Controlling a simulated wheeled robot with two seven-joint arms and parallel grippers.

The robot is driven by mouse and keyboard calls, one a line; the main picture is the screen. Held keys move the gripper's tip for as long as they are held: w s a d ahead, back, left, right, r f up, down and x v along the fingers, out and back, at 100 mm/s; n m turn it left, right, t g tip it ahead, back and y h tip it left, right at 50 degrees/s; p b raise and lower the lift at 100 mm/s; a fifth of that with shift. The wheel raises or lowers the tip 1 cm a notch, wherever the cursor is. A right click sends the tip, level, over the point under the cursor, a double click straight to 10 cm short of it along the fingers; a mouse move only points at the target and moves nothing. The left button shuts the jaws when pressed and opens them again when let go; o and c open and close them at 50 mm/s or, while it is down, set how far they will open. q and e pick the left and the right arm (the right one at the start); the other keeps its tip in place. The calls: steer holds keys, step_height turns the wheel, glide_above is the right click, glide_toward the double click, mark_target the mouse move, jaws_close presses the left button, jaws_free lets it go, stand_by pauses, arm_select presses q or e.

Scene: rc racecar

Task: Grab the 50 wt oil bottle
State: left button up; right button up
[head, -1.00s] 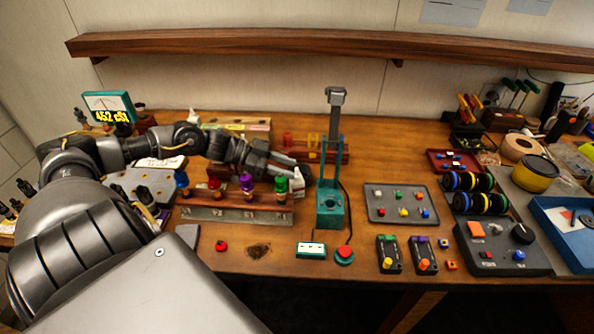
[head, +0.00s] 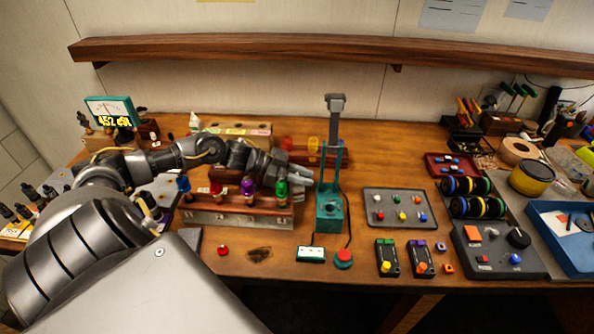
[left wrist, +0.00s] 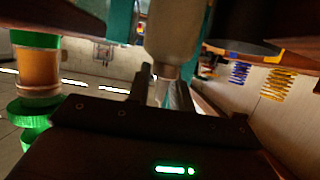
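A pale bottle-like thing (left wrist: 172,35) shows in the left wrist view, with its narrow end between the fingers of my left gripper (left wrist: 160,88). No label is readable, so I cannot tell whether it is the 50 wt oil bottle. In the head view, my left gripper (head: 303,180) is low over the table, right of the green-capped bottle (head: 281,194) and beside the teal press stand (head: 330,212). Whether its fingers touch or grip the pale thing is unclear. My right gripper is not in view.
A wooden rack (head: 225,204) holds blue-, red-, purple- and green-topped bottles below the left arm. A small white bottle (head: 194,123) stands at the back left. A grey parts tray (head: 373,220) lies right of the stand.

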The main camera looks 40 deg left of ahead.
arm_select(q)
jaws_close()
steer(key=shift+r, duration=0.15)
